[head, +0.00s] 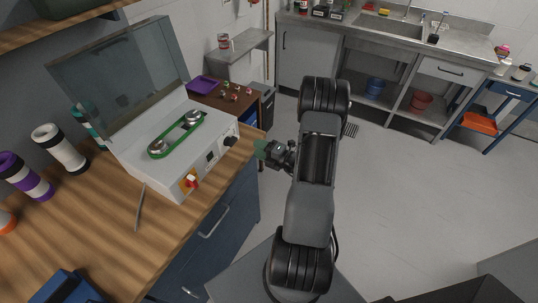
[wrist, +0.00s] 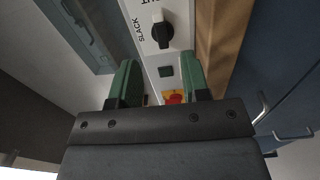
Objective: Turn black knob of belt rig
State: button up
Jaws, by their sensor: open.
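The belt rig (head: 165,165) is a white box with a clear lid raised and a green belt around two metal pulleys on top. Its black knob (head: 231,141) is on the front face at the right end. In the wrist view the black knob (wrist: 162,33) shows near the top, beside the word SLACK. My gripper (head: 262,150) is just right of the knob in the head view, apart from it. In the wrist view its green fingers (wrist: 160,85) are spread with nothing between them. A red switch on a yellow plate (head: 190,182) is at the front face's left end.
The rig stands on a wooden counter (head: 90,250) above blue cabinets. Several bottles (head: 60,148) stand at the left, and a thin rod (head: 139,208) lies in front of the rig. A purple tray (head: 203,84) is behind it. The floor to the right is clear.

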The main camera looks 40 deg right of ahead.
jog(key=v, duration=0.4)
jog(key=shift+s+d, duration=0.1)
jog(key=shift+n, duration=0.3)
